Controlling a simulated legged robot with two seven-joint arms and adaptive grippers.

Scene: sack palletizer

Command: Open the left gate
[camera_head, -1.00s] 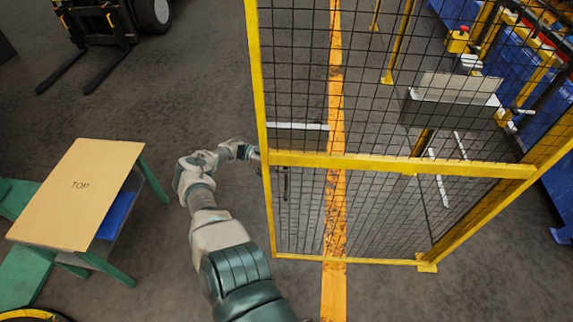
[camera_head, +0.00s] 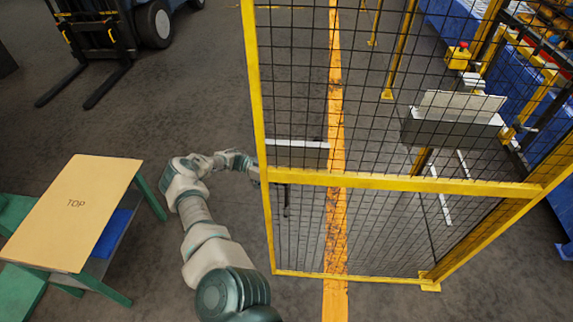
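The left gate (camera_head: 400,183) is a yellow frame with black wire mesh, standing in the middle and right of the head view. A grey plate (camera_head: 298,155) with a white top edge shows at its left side. My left arm reaches up from the bottom, and its wrist end (camera_head: 240,163) is at the gate's left upright. My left gripper's fingers are hidden or too small to read there, so I cannot tell whether they are open or touching the gate. My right gripper is not in view.
A forklift (camera_head: 115,35) is at the upper left. A grey box (camera_head: 452,125) and blue machinery are beyond the mesh. Floor between table and gate is clear.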

